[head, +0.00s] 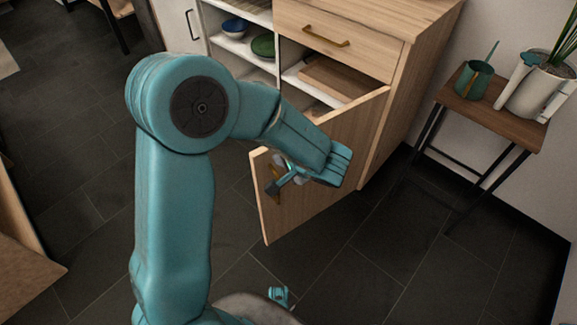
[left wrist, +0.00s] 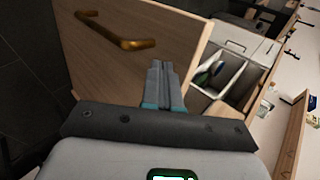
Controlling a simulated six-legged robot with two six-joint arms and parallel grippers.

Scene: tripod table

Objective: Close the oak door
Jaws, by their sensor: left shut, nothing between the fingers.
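The oak door (head: 330,185) stands part open in the head view, swung out from the right side of the wooden cabinet. Its outer face is towards me, with a brass handle (head: 272,172) near its free edge, partly hidden by my left gripper. My left gripper (head: 272,188) is shut and empty, in front of that face beside the handle. In the left wrist view the shut fingers (left wrist: 158,66) point at the oak door (left wrist: 185,45), with the brass handle (left wrist: 115,32) to their left. I cannot tell whether the fingertips touch the door.
The cabinet (head: 425,75) has a drawer (head: 335,38) above the opening and shelves with a blue bowl (head: 233,27) and a green bowl (head: 263,46). A side table (head: 510,112) with a watering can (head: 474,78) and a potted plant (head: 540,85) stands at the right. Dark floor tiles (head: 370,255) are clear.

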